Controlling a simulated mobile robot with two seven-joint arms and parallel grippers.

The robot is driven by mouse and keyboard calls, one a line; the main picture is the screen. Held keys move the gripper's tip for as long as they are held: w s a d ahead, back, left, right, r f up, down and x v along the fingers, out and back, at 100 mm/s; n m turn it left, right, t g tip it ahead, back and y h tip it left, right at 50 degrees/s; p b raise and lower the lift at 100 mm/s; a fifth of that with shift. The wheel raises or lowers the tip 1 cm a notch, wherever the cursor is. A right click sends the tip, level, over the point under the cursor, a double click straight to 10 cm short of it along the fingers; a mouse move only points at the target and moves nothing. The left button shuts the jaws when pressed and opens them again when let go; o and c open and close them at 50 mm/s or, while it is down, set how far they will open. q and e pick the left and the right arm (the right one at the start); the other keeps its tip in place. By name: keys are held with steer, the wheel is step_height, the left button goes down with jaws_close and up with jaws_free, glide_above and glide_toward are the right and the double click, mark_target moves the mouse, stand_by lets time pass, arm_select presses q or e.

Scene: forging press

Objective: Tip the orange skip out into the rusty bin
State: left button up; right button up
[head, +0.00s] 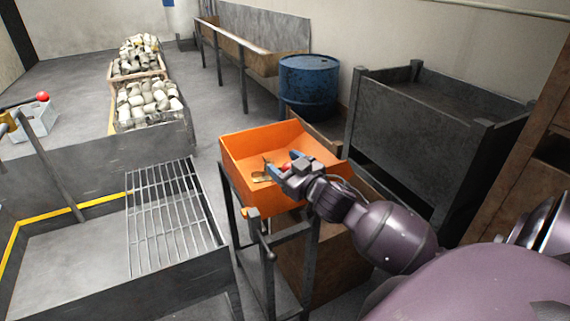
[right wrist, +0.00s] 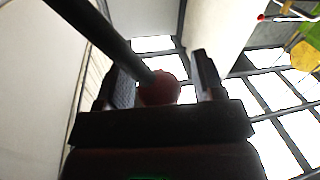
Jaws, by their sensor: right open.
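The orange skip (head: 238,165) sits level on a dark metal stand (head: 262,255) in the middle of the head view. My right gripper (head: 276,170) is in front of or over the skip, its arm coming in from the right. In the right wrist view a red knob (right wrist: 158,90) at the end of a dark bar (right wrist: 95,35) shows between the spread fingers; I cannot tell whether they touch it. A rusty brown bin (head: 305,262) stands low behind the stand, partly hidden by the skip and my arm. My left gripper is out of view.
A blue drum (head: 308,85) and a dark steel crate (head: 430,115) stand behind and right. A metal grating (head: 165,220) lies over a low-walled bay on the left. Boxes of pale pieces (head: 148,100) stand farther back. Open floor (head: 70,72) lies at the back left.

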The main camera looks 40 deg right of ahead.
steer(key=shift+w, duration=0.15)
jaws_close()
stand_by(0.4)
